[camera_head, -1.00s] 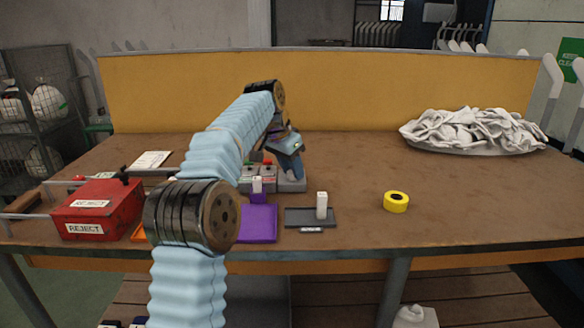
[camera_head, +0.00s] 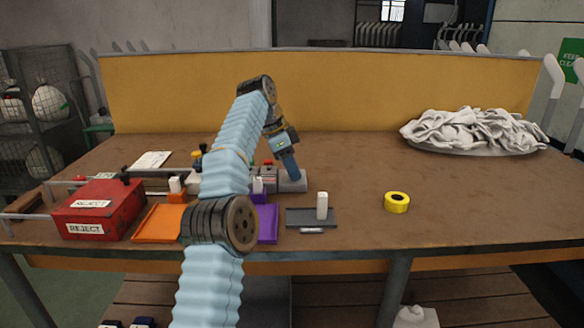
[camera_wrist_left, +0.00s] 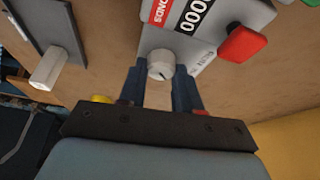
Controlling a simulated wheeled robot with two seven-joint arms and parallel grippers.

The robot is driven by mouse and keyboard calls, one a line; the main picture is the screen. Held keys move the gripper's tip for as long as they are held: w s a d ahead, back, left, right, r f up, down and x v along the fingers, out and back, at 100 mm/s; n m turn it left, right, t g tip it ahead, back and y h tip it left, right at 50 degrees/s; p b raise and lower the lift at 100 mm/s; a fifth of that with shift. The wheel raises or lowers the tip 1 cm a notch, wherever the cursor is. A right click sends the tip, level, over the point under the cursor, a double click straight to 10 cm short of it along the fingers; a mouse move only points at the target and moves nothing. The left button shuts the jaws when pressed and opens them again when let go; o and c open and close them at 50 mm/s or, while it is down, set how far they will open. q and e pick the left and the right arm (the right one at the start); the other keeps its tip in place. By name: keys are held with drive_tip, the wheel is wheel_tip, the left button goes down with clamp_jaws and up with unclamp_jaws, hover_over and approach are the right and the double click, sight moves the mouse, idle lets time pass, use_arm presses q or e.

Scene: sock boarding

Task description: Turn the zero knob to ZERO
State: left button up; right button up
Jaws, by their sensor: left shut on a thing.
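The zero knob (camera_wrist_left: 160,64) is a small round light-grey knob on the end of a grey instrument (camera_wrist_left: 207,48), seen in the left wrist view. My left gripper (camera_wrist_left: 159,80) has its two dark blue fingers on either side of the knob and is shut on it. A small dark mark shows on the knob's face; which label it points at is too small to tell. In the head view my left gripper (camera_head: 290,170) points down at the right end of the grey instrument (camera_head: 294,185), and the knob is hidden there. My right gripper is not in view.
A red lever or button (camera_wrist_left: 243,43) stands beside the knob on the instrument. A grey tray (camera_head: 296,223) with a white block (camera_head: 322,205) lies in front. A red reject box (camera_head: 97,210) is left, yellow tape (camera_head: 397,202) right.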

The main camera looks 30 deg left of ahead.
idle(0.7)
use_arm(q)
drive_tip(key=o, duration=1)
drive_tip(key=shift+o, duration=0.2)
